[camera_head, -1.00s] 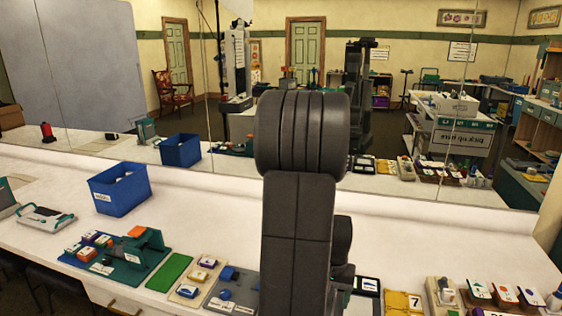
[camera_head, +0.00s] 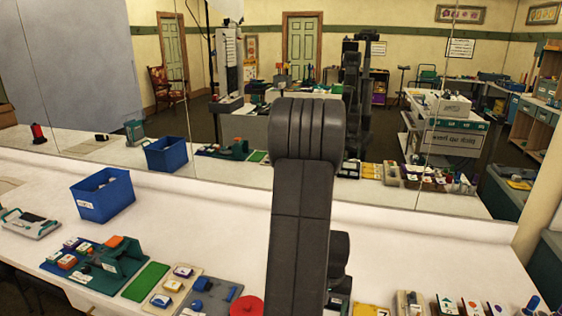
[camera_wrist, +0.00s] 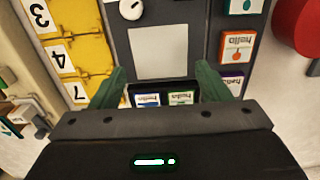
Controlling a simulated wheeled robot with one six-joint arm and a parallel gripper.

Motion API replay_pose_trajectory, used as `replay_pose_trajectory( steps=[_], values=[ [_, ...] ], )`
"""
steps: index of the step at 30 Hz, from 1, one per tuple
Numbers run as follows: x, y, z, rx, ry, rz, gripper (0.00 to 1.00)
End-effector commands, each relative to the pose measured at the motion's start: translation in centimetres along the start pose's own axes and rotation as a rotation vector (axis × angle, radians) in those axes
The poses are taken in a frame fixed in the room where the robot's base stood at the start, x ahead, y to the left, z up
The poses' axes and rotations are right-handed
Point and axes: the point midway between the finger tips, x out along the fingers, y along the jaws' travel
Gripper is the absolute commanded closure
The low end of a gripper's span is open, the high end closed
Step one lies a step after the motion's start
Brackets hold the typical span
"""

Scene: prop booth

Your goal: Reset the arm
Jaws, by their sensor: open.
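Two more tiles (camera_wrist: 164,99) lie in a dark slot between and below the fingers. In the head view my arm rises in the middle and hides part of the counter; the gripper itself is hidden there.
Yellow number tiles (camera_wrist: 65,55) lie left of the board. A red round object (camera_wrist: 298,28) is at its right, also in the head view (camera_head: 246,306). A blue bin (camera_head: 103,197) and a green mat (camera_head: 146,281) are on the white counter (camera_head: 200,225). A mirror stands behind.

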Motion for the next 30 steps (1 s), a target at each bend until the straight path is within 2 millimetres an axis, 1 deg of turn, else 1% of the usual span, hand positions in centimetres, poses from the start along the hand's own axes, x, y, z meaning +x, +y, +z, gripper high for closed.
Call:
replay_pose_trajectory(
  steps=[1,6,12,19,30],
  values=[
    [0.7,0.0,0.1,0.000,-0.004,0.001,0.30],
    [2.7,0.0,0.1,0.000,-0.004,0.000,0.30],
    [4.4,0.0,0.1,0.000,-0.003,0.000,0.30],
    [5.0,0.0,0.0,0.000,0.000,0.000,0.30],
    [4.8,0.0,0.1,0.000,0.001,0.000,0.30]
  ],
)
